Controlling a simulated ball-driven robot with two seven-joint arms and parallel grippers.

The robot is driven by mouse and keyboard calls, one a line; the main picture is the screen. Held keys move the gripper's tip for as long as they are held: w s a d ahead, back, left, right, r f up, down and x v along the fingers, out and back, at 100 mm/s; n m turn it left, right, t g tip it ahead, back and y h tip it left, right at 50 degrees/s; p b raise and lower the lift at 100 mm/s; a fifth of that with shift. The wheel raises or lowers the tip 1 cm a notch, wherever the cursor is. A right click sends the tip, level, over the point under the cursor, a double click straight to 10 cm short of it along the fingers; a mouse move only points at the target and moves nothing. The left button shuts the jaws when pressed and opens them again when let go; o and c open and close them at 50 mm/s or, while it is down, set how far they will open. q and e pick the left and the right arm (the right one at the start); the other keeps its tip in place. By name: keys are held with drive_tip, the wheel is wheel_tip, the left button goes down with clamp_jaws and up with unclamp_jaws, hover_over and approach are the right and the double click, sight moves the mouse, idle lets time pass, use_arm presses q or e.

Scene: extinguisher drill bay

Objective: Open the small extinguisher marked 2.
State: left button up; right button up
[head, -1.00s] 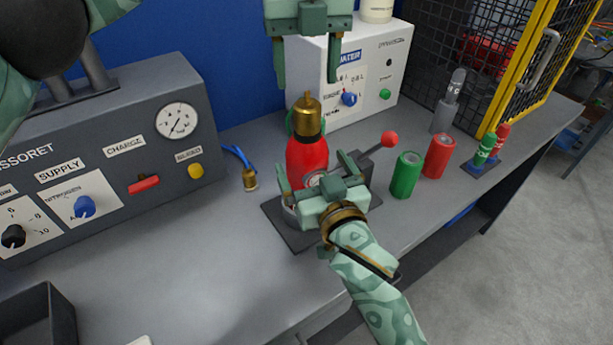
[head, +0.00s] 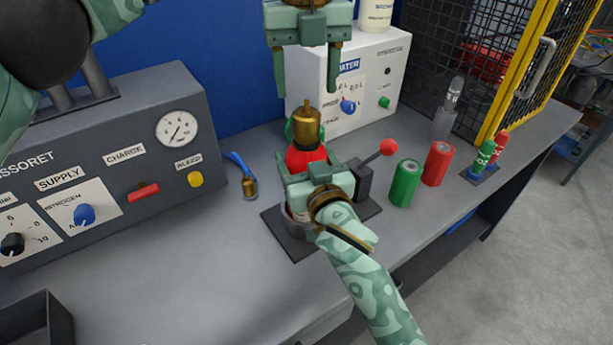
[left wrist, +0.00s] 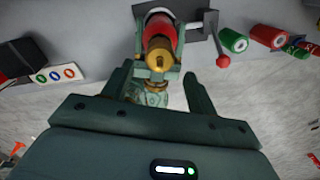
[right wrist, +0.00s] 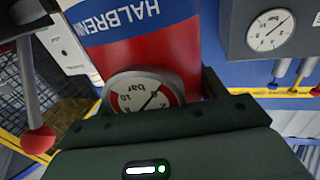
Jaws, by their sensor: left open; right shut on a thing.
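The red extinguisher (head: 303,158) with a brass top (head: 307,128) stands upright in a dark clamp (head: 363,180) with a red-knobbed lever, on the bench. I cannot see a number 2 on it. My right gripper (head: 308,170) is shut on its body from the front and hides its lower part. The right wrist view shows its blue-and-red label (right wrist: 150,45) and a round pressure gauge (right wrist: 145,97). My left gripper (head: 306,75) is open, pointing down above the brass top and apart from it. In the left wrist view the brass top (left wrist: 158,47) lies beyond the open fingers.
A grey charging panel (head: 120,140) stands at left and a white water box (head: 375,75) behind. A hose fitting (head: 249,187) lies left of the clamp. Green (head: 405,183) and red (head: 437,163) cylinders stand right of it. A yellow-framed cage (head: 510,75) is at back right.

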sight(307, 111)
use_arm(q)
drive_tip(key=m, duration=2.4)
drive_tip(key=shift+m, duration=0.3)
drive_tip(key=m, duration=1)
drive_tip(key=shift+m, duration=0.3)
drive_tip(key=shift+f+m, duration=0.1)
drive_tip(key=shift+m, duration=0.2)
wheel_tip(307, 111, down, 8)
drive_tip(key=shift+r, duration=0.1)
